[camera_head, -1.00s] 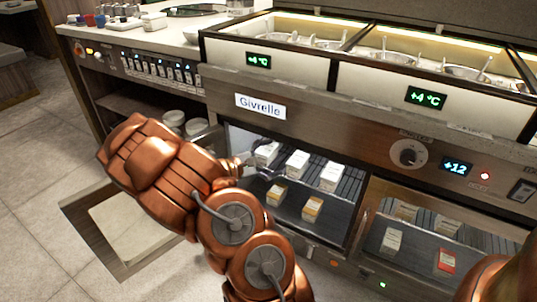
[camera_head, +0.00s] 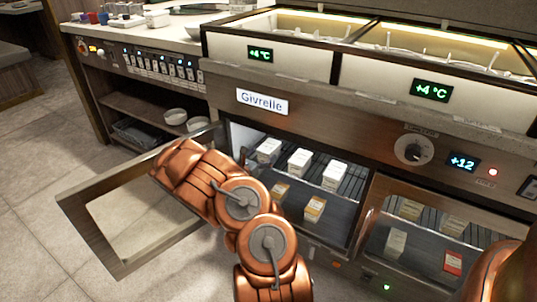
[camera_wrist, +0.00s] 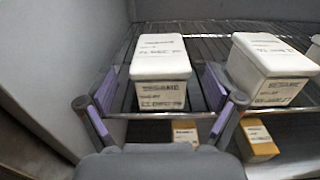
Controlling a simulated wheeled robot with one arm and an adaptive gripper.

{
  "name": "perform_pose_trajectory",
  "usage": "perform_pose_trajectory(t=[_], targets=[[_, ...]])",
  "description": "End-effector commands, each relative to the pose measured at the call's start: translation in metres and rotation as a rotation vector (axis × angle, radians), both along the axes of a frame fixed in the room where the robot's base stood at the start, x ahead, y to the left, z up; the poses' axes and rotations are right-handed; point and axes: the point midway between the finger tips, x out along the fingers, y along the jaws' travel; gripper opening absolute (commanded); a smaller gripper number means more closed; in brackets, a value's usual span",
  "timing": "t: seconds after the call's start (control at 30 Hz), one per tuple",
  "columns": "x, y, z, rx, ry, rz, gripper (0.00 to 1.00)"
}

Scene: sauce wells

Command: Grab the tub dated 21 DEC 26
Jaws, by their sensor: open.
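In the wrist view a white tub (camera_wrist: 160,73) with a printed lid and front label stands on the upper wire shelf. The label shows a date that looks like "DEC 26"; the day is too blurred to read surely. My gripper (camera_wrist: 160,92) is open, with one purple-padded finger on each side of this tub's near end. I cannot tell whether either finger touches it. A second white tub (camera_wrist: 268,68) stands to the right on the same shelf, its date unreadable. In the head view my arm hides the gripper; three white-lidded tubs (camera_head: 300,162) stand in the upper row.
The cabinet's left wall (camera_wrist: 65,70) is close to the gripper. An open glass door (camera_head: 95,240) swings out left. A closed compartment (camera_head: 425,240) holds more tubs.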

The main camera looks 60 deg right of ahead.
Motion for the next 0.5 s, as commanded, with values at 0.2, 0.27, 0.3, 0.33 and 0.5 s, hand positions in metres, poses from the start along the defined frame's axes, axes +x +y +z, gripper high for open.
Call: perform_pose_trajectory(t=[0.2, 0.27, 0.3, 0.33, 0.5], targets=[[-0.001, -0.026, -0.001, -0.002, -0.005, -0.004, 0.92], [-0.001, -0.034, 0.0, -0.002, -0.005, -0.004, 0.92], [0.0, -0.039, 0.001, -0.002, -0.005, -0.004, 0.92], [0.001, -0.042, 0.001, -0.002, -0.005, -0.002, 0.92], [0.002, -0.051, 0.003, -0.002, -0.003, 0.0, 0.92]])
